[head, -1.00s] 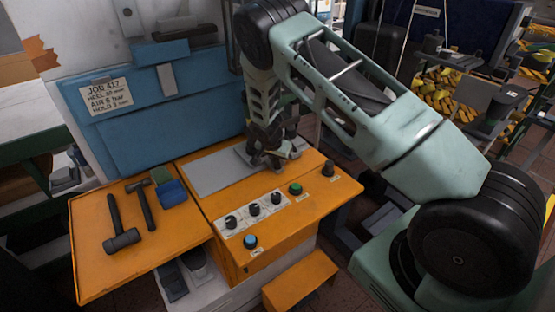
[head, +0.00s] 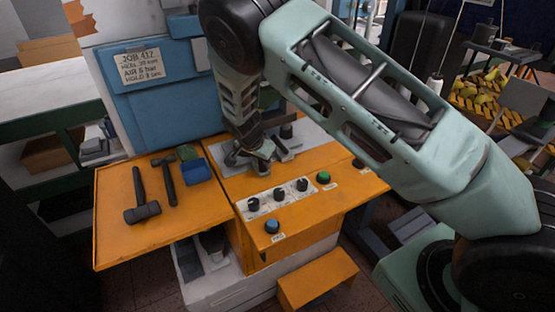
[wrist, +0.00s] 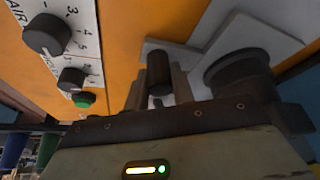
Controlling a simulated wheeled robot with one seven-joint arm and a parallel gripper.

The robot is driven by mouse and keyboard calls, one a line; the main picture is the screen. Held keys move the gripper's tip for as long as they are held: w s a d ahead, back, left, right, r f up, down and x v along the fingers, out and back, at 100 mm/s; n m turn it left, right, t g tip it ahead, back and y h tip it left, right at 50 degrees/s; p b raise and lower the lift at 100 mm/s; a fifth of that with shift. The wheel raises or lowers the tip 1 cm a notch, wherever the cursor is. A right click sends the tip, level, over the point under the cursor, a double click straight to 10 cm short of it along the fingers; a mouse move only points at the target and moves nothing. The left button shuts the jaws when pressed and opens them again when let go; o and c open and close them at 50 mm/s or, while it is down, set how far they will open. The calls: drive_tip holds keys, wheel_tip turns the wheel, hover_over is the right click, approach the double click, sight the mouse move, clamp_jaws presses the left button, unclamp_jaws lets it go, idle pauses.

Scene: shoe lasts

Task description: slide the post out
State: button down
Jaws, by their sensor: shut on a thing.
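The post is a short dark cylinder (wrist: 158,74) in the wrist view, standing by a pale grey flat piece (wrist: 165,50). My gripper (wrist: 160,97) has its fingers on either side of it and is shut on it. In the head view my gripper (head: 258,158) points down onto the left part of the grey plate (head: 313,143) on the orange bench. My fingers and wrist largely hide the post there. A wider dark round piece (wrist: 238,70) stands just right of the post in the wrist view; I cannot tell whether they touch.
A control strip with black knobs (head: 278,196), a green button (head: 323,177) and a blue button (head: 272,227) lies in front. Two hammers (head: 142,212) (head: 168,185) and a blue block (head: 197,171) lie on the left bench wing. A blue panel (head: 165,110) rises behind.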

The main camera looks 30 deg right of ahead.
drive_tip(key=shift+a, duration=1.1)
drive_tip(key=c, duration=1.2)
unclamp_jaws()
drive_tip(key=shift+a, duration=0.1)
drive_tip(key=shift+r, duration=0.15)
drive_tip(key=b+v, duration=0.3)
drive_tip(key=v, duration=1.4)
